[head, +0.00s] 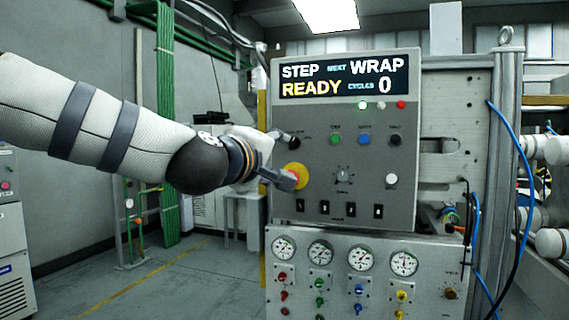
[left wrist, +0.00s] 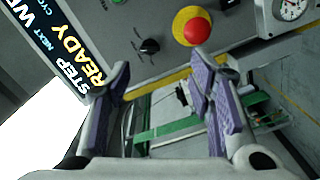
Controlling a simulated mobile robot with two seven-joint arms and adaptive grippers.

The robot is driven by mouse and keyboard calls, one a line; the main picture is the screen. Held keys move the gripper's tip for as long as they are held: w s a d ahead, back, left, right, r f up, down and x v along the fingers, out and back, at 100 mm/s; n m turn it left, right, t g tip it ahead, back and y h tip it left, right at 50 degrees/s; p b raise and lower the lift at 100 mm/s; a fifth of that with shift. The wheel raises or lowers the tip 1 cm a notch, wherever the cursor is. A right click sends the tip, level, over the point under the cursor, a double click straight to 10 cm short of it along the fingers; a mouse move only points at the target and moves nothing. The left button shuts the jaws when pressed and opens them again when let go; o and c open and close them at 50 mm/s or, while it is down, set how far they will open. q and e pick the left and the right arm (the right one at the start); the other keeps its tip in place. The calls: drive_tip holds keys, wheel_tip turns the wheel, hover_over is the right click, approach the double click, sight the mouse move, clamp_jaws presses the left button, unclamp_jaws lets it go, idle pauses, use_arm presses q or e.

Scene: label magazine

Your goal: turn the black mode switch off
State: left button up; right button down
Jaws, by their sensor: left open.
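A black knob-shaped switch (head: 294,142) sits at the upper left of the grey control panel (head: 345,120). It also shows in the left wrist view (left wrist: 150,46), just beyond the gap between the fingers. Its setting is too small to read. I cannot read which one is labelled mode. My left gripper (head: 283,158) is open and empty at the panel's left edge, its fingers spread (left wrist: 160,72) around the line to the black knob, apparently not touching it. My right gripper is not in view.
A red emergency button on a yellow collar (head: 299,176) lies below the knob, close to the lower finger; it also shows in the left wrist view (left wrist: 197,30). Coloured buttons (head: 364,139) sit right. The display (head: 343,76) reads READY, cycles 0. Gauges (head: 320,252) are below.

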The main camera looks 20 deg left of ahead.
use_arm(q)
drive_tip(key=r, duration=0.2)
drive_tip(key=b, duration=0.3)
approach(293, 144)
drive_tip(key=w+f, duration=0.2)
drive_tip(key=w, duration=0.4)
drive_tip(key=w+r, duration=0.1)
drive_tip(key=w, duration=0.1)
drive_tip(key=shift+r, duration=0.2)
drive_tip(key=shift+w+r, duration=0.2)
drive_tip(key=shift+r, duration=0.1)
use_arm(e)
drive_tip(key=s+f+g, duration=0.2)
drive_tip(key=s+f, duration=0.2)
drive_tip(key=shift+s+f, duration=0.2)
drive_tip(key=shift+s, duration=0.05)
use_arm(q)
drive_tip(key=shift+d, duration=0.1)
clamp_jaws()
drive_tip(key=shift+w+f, duration=0.1)
drive_tip(key=shift+f, duration=0.05)
